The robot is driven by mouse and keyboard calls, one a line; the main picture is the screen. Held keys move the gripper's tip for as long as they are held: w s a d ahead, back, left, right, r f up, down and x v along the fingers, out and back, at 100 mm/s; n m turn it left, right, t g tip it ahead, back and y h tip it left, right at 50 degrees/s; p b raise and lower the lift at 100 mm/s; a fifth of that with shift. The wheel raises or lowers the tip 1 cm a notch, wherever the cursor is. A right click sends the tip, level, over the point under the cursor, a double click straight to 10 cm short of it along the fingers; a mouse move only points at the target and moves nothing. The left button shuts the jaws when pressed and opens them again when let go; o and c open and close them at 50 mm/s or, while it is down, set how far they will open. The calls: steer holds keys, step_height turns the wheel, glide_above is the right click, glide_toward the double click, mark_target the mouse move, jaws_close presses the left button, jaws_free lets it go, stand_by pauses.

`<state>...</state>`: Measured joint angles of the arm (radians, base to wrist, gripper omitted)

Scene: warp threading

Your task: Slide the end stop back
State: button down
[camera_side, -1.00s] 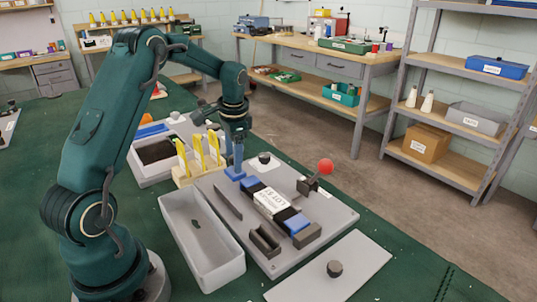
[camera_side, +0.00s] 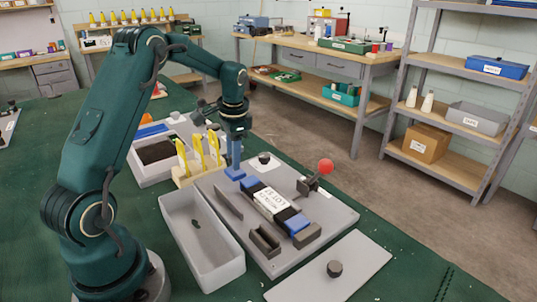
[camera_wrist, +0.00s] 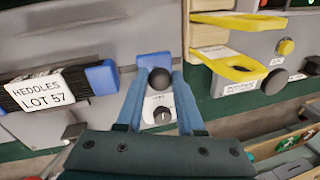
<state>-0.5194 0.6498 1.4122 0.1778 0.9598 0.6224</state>
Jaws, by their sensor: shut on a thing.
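The end stop (camera_side: 234,174) is a blue block at the far end of the grey fixture plate (camera_side: 335,213). In the wrist view the end stop (camera_wrist: 152,60) carries a round black knob (camera_wrist: 160,78). My gripper (camera_wrist: 160,88) is shut on this knob, one blue finger on each side. In the side view my gripper (camera_side: 235,160) points straight down onto the stop and hides its knob. The heddle bundle (camera_side: 270,201), labelled "HEDDLES LOT 57", lies on the plate with blue end pieces. A narrow gap separates its near blue end piece (camera_wrist: 101,77) from the stop.
A wooden rack of yellow tools (camera_side: 198,158) stands close to my gripper's left. A lever with a red ball (camera_side: 325,166) rises on the plate's right. A dial (camera_wrist: 161,114) sits beside the stop.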

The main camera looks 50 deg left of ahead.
mark_target(230, 168)
steer(key=shift+a, duration=0.1)
stand_by(0.7)
steer(key=shift+a, duration=1.5)
steer(key=c, duration=0.5)
jaws_free()
steer(key=shift+c, duration=0.2)
steer(key=shift+s+d+r, duration=0.1)
steer(key=shift+d+r, duration=0.05)
steer(key=shift+r, duration=0.7)
steer(key=shift+w+d+r, duration=0.1)
steer(key=shift+d+r, duration=0.1)
steer(key=shift+r, duration=0.65)
steer(key=shift+s+d+r, duration=0.1)
steer(key=shift+d+r, duration=0.05)
steer(key=shift+r, duration=0.7)
